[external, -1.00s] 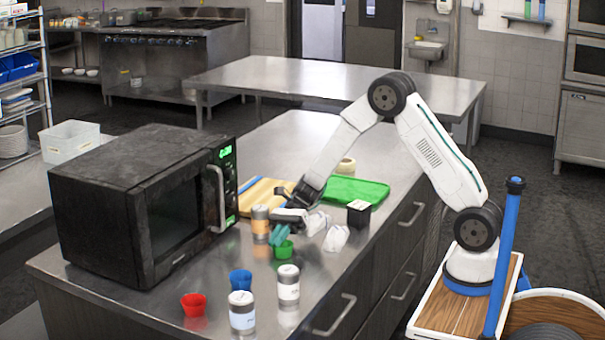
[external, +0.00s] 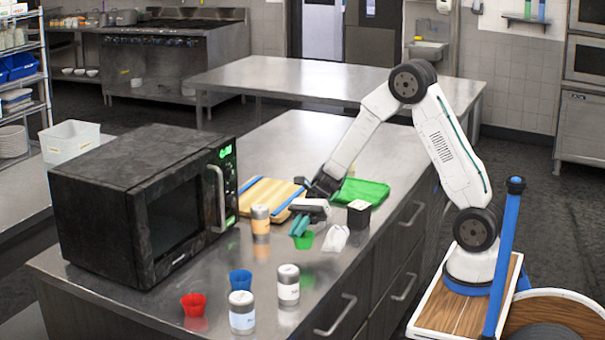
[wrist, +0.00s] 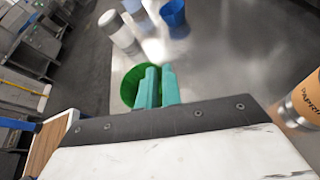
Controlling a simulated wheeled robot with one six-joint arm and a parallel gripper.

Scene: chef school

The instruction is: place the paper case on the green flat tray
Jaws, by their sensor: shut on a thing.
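A small green paper case (external: 304,241) is held in the teal fingertips of my gripper (external: 299,227), above the steel counter. In the wrist view the green case (wrist: 130,86) shows beside and partly behind the closed teal fingers (wrist: 156,86). A red paper case (external: 193,304) and a blue paper case (external: 240,280) stand on the counter toward the front; the blue one also shows in the wrist view (wrist: 173,14). The green flat tray (external: 372,192) lies beyond my gripper, partly hidden by my arm and a black box.
An orange-labelled tin (external: 260,221) and cutting board (external: 262,194) are left of my gripper. Two white-labelled tins (external: 288,286) stand nearer. A microwave (external: 145,205) fills the left.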

